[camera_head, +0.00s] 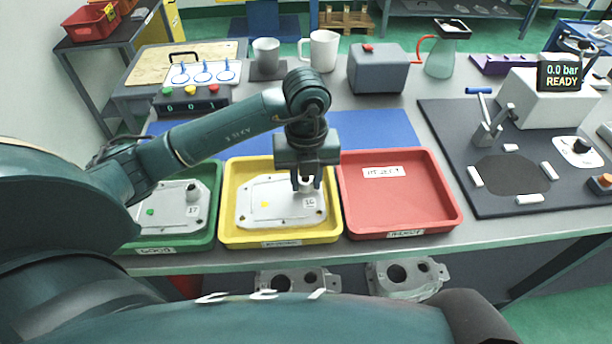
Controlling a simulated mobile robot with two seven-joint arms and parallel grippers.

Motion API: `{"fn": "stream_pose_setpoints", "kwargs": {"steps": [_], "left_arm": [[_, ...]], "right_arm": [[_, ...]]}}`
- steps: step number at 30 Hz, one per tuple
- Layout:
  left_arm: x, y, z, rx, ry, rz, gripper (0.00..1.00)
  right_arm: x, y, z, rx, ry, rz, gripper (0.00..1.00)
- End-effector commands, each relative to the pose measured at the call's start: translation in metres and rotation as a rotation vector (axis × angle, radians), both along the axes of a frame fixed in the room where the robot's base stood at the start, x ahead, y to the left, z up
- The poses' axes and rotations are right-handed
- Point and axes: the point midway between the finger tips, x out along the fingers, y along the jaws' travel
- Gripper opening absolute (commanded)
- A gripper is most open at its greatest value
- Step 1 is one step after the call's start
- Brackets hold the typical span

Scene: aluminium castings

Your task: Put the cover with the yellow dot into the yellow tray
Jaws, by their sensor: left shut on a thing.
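The cover with the yellow dot (278,208) is a pale grey metal plate with a "16" label. It lies inside the yellow tray (283,239); I cannot tell whether it rests fully on the tray floor. My left gripper (306,186) points down over the cover's right part and is shut on the cover's raised knob. The fingers partly hide the knob. My right gripper is not in view.
A green tray (168,241) on the left holds a cover with a green dot (165,214). An empty red tray (399,202) stands on the right. A dark test station (535,205) is further right. Grey castings (405,277) sit below the table's front edge.

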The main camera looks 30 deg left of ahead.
Motion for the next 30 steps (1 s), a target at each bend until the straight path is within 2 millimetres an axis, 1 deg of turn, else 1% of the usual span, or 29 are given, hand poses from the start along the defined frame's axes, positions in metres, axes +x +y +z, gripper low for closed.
{"fn": "stream_pose_setpoints", "kwargs": {"steps": [5,6,13,14,20,23,24,26,30], "left_arm": [[0.0,0.0,-0.003,-0.001,-0.001,0.0,0.0],[0.0,0.0,-0.003,0.0,0.0,0.0,0.29],[0.0,0.0,-0.003,-0.001,0.001,0.0,0.48],[0.0,0.0,-0.002,-0.001,0.001,0.0,0.49],[0.0,0.0,-0.002,-0.001,0.001,0.0,0.49],[0.0,0.0,0.003,-0.001,0.001,0.0,0.49],[0.0,0.0,0.005,0.0,-0.001,0.0,0.49],[0.001,0.0,0.013,-0.002,-0.002,-0.001,0.49],[0.001,0.0,0.042,-0.001,-0.006,-0.001,0.49]], "right_arm": [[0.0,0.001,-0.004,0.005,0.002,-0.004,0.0],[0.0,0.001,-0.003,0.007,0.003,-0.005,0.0],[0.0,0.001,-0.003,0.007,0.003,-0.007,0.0],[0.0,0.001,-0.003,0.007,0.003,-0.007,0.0],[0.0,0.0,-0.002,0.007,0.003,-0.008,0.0],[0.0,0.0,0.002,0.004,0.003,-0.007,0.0],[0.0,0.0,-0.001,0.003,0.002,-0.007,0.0],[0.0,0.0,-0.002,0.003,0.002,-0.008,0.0],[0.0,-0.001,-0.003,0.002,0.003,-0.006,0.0]]}}
